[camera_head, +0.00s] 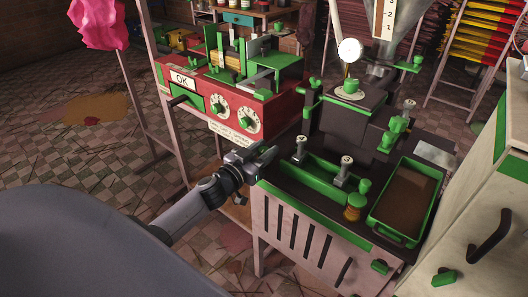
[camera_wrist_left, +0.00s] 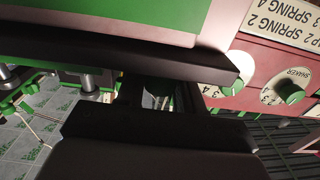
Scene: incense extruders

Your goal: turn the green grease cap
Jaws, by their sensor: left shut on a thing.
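My left gripper (camera_head: 264,158) reaches in from the left to the left edge of the dark machine top. It is shut on a small part there, which the jaws mostly hide in the head view. In the left wrist view my gripper (camera_wrist_left: 155,98) shows dark jaws close up, with a bit of green and pale grey between them. This looks like the green grease cap (camera_wrist_left: 181,98), but too little shows to tell how far it is turned. My right gripper is not in view.
A red unit (camera_head: 230,100) with white dials stands behind my gripper. A green trough (camera_head: 322,180), an amber jar (camera_head: 353,209) and a green-rimmed brown tray (camera_head: 405,195) sit on the machine top. A pale cabinet (camera_head: 480,200) stands at the right. Tiled floor lies open at the left.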

